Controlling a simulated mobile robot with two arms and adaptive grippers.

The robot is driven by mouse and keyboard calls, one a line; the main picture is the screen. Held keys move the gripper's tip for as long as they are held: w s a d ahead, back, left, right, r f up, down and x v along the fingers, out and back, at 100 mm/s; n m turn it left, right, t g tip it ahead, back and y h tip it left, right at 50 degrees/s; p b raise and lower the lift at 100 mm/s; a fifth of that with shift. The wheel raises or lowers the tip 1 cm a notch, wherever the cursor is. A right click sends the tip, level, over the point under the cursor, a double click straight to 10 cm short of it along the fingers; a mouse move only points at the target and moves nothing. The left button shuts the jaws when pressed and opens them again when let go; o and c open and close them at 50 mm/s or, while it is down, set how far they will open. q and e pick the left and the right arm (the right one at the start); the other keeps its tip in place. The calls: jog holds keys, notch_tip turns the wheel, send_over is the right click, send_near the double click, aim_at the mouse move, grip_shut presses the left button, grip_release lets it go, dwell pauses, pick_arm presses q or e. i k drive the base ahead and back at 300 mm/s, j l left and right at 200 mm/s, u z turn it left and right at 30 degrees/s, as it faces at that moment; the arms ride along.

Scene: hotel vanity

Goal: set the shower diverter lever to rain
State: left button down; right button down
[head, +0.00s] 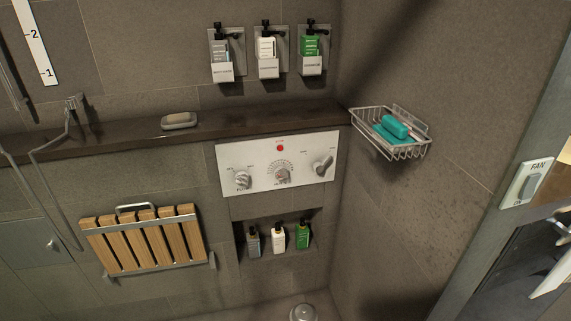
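A white shower control panel (262,187) is on the back wall below the dark ledge, near the corner. It carries a left knob (243,180), a middle dial (283,175) with a graduated scale, and a right lever control (323,166). The right control has a grey handle slanting up to the right. Small labels surround the controls, but they are too small to read, so I cannot tell which is marked rain. A red round spot (280,148) is at the panel's top middle. Neither of my grippers can be made out in the head view.
A wire basket (421,151) with a teal soap bar (395,127) juts from the right wall. A soap dish (179,121) sits on the ledge (110,140). A slatted folding seat (144,241) hangs lower left. Bottles stand in a niche (318,222) below the panel.

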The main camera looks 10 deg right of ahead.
aim_at(319, 167)
jog(key=i+j, duration=0.15)
jog(key=i, duration=0.25)
jog(key=i+j, duration=0.15)
jog(key=i, duration=0.3)
